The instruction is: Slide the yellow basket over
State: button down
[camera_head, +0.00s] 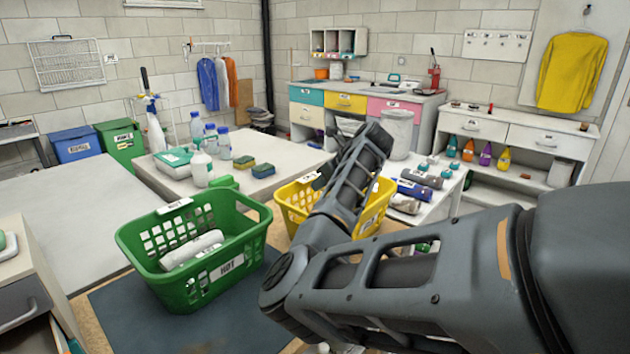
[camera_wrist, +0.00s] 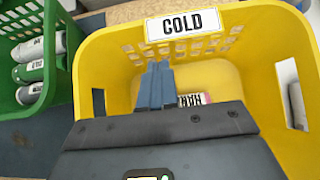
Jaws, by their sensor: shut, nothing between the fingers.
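The yellow basket (camera_head: 295,200) stands right of the green basket in the head view, partly hidden behind my arm. In the wrist view the yellow basket (camera_wrist: 255,50) fills most of the picture and bears a "COLD" label on one wall. A pinkish item with a label (camera_wrist: 195,99) lies inside it, partly covered by my gripper. My gripper (camera_wrist: 157,72) is shut and empty, its fingers over the basket's opening. I cannot tell whether the fingers touch the basket. In the head view my arm hides the fingertips.
A green basket (camera_head: 262,222) labelled "HOT" holds rolled items and stands left of the yellow one, on a dark mat (camera_head: 130,310). A table with bottles (camera_head: 225,143) and sponges is behind. A white table (camera_head: 440,200) with rolled items stands to the right.

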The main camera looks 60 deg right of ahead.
jog(key=shift+w+d, duration=0.25)
jog(key=shift+w, duration=0.65)
